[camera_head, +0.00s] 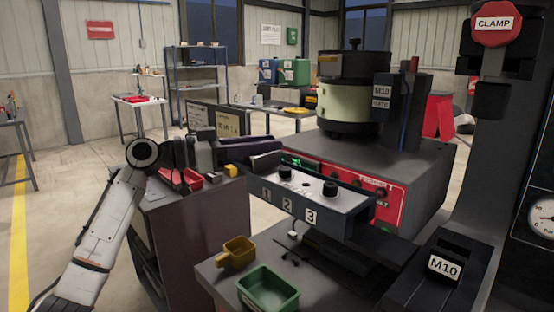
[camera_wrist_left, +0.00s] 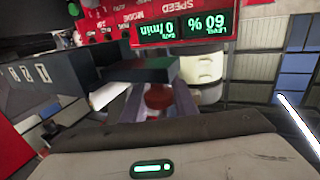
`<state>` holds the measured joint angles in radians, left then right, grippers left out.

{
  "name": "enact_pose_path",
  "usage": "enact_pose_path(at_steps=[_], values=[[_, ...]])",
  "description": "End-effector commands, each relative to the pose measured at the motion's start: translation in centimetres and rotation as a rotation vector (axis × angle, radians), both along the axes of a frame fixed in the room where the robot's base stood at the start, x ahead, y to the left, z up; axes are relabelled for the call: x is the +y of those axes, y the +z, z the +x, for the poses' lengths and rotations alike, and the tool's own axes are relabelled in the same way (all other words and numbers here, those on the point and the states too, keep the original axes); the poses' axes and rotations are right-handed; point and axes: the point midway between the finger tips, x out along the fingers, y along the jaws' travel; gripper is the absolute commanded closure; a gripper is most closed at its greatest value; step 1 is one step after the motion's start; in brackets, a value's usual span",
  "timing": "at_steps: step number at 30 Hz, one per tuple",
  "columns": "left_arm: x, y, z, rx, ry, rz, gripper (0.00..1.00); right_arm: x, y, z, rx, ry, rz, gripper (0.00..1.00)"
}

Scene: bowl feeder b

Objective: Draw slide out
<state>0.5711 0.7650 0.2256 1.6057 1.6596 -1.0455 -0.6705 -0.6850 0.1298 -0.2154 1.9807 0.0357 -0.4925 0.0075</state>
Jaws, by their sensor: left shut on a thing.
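A grey slide-like block (camera_head: 312,200) marked 1 2 3, with black knobs on top, juts from the front of the feeder. In the left wrist view its numbered face (camera_wrist_left: 30,74) shows upside down at the left. My left gripper (camera_head: 262,155) is at the block's left end in the head view. In the left wrist view, my left gripper (camera_wrist_left: 158,100) is shut on a red round knob (camera_wrist_left: 157,95). A dark block (camera_wrist_left: 145,70) lies just beyond the fingers. The hold is hidden in the head view. My right gripper is not in view.
The feeder (camera_head: 390,165) has a red control panel and a bowl (camera_head: 345,105) on top. A green tray (camera_head: 268,290) and a yellow scoop-like cup (camera_head: 237,252) stand below the block. A red tray (camera_head: 190,180) lies by my left arm. A black M10 fixture (camera_head: 440,285) stands right.

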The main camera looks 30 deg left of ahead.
Motion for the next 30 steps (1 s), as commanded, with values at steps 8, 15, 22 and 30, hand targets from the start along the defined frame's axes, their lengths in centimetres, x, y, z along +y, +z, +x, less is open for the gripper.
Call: enact_pose_path(at_steps=[8,15,22,30], values=[[1.23,0.14,0.02,-0.002,0.006,-0.002,1.0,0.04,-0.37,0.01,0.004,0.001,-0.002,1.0],[1.37,0.23,0.05,-0.004,0.011,-0.001,1.0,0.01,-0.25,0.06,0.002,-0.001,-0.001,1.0],[1.26,0.17,0.03,-0.003,0.008,-0.001,0.56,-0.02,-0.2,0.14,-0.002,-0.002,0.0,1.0],[1.38,-0.03,-0.35,-0.001,0.004,-0.001,0.56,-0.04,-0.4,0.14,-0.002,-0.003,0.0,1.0]])
